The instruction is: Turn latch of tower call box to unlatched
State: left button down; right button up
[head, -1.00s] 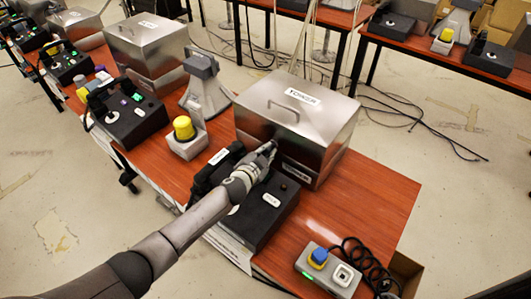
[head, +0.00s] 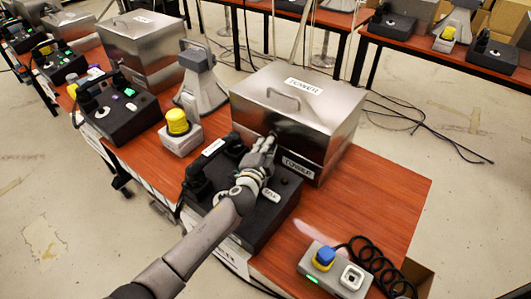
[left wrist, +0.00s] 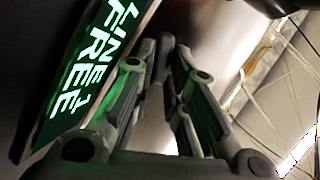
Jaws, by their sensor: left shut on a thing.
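The tower call box is a silver metal box (head: 322,118) with a top handle and white labels, standing on the red-brown table in the head view. My left gripper (head: 272,143) is at its front face, left of the front label, with the fingertips against or very near the metal. In the left wrist view the fingers of my left gripper (left wrist: 170,52) come together on a small dark part, taken to be the latch. The fingers hide most of it, so its angle cannot be told. My right gripper is not in view.
A black desk phone (head: 262,215) lies under my left arm. A green-lit screen reading "LINE 1 FREE" (left wrist: 88,75) is close beside the fingers. A grey intercom with a blue button (head: 324,259) and coiled cord sits at right. A yellow-button unit (head: 178,128) stands left.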

pick_arm(q)
jog(key=shift+f, duration=0.1)
jog(key=shift+m, duration=0.3)
jog(key=c, duration=1.4)
grip_release()
jog(key=shift+c, duration=0.2)
jog(key=shift+s+a+f, duration=0.1)
jog(key=shift+s, duration=0.75)
jog(key=shift+r+v, duration=0.15)
jog(key=shift+v, duration=1.5)
jog(key=shift+r+v, duration=0.15)
jog(key=shift+v, duration=1.45)
jog(key=shift+o, duration=0.3)
jog(key=shift+w, duration=0.1)
